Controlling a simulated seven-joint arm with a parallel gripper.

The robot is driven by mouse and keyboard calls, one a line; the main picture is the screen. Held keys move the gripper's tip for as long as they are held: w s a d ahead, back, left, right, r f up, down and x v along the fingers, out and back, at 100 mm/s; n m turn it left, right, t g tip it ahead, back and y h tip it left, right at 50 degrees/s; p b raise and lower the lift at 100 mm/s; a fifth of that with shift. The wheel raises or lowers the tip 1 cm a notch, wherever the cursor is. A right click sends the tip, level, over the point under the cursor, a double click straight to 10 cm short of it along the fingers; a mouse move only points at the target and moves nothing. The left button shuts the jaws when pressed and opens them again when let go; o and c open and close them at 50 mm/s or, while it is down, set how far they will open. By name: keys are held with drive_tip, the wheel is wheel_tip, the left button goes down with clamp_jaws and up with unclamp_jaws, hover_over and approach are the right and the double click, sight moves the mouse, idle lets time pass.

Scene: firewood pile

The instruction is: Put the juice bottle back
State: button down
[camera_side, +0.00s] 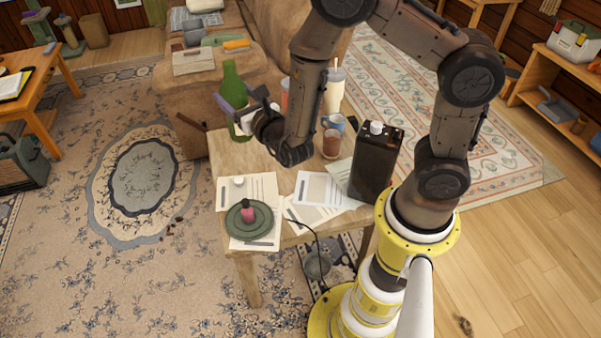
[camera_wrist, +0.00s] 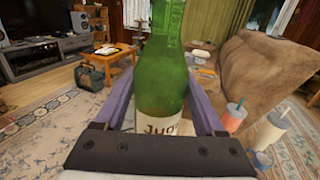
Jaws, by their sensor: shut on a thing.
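The juice bottle is a green bottle (camera_side: 232,90) with a pale label, upright at the far left corner of the small wooden table (camera_side: 240,160). My gripper (camera_side: 232,108) is shut on it, with one finger on each side of its body. In the wrist view the green bottle (camera_wrist: 165,75) fills the middle between my two purple-grey fingers (camera_wrist: 160,110), and part of its label shows low down. The bottle's base is partly hidden, so I cannot tell whether it touches the table.
A dark canister (camera_side: 372,165), a glass of brown drink (camera_side: 331,144), a blue mug (camera_side: 334,122) and a cream tumbler (camera_side: 335,90) stand on the table's right side. Papers and a green plate (camera_side: 249,219) lie at the front. A brown sofa (camera_side: 185,90) stands behind.

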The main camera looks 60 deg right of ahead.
drive_tip(key=s+d+f+m+g+h, duration=0.4)
drive_tip(key=s+f+m+g+h, duration=0.1)
drive_tip(key=s+f, duration=0.45)
drive_tip(key=s+d+f+m+g+h, duration=0.45)
drive_tip(key=s+f, duration=0.35)
drive_tip(key=f, duration=0.2)
drive_tip(key=w+d+f, duration=0.3)
drive_tip(key=w+f, duration=1)
drive_tip(key=shift+w+d, duration=0.15)
drive_tip(key=shift+w, duration=0.2)
drive_tip(key=shift+f+n, duration=0.15)
drive_tip(key=shift+n, duration=0.1)
unclamp_jaws()
